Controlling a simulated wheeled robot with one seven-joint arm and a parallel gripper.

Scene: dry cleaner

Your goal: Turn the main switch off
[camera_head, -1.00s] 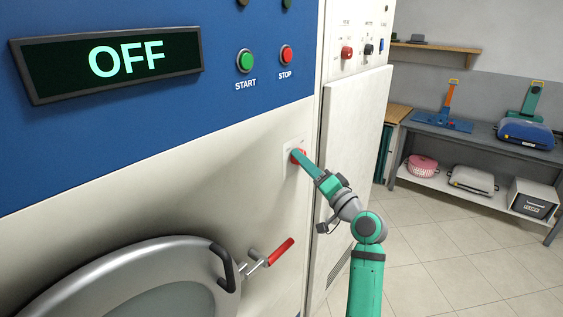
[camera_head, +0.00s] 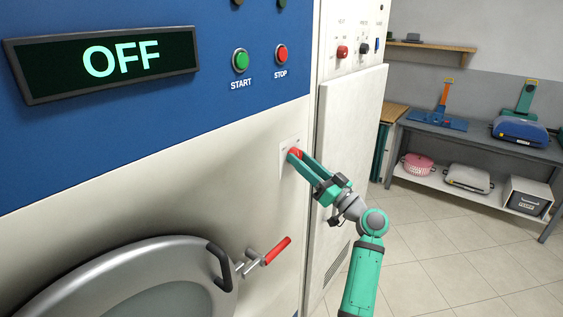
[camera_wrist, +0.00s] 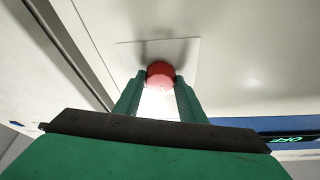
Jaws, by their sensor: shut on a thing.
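The main switch is a red knob (camera_head: 296,153) on a white plate on the machine's front, below the STOP button. In the wrist view the red knob (camera_wrist: 160,73) sits between my two green fingertips. My gripper (camera_head: 292,156) is shut on the knob, with one finger on either side of it. The fingers partly hide the knob in the head view. The display (camera_head: 110,63) on the blue panel reads OFF in green letters.
A green START button (camera_head: 240,61) and a red STOP button (camera_head: 282,54) are above. A round door (camera_head: 130,270) with a red-handled lever (camera_head: 278,250) is below left. A shelf unit (camera_head: 470,142) stands at the right, with clear floor before it.

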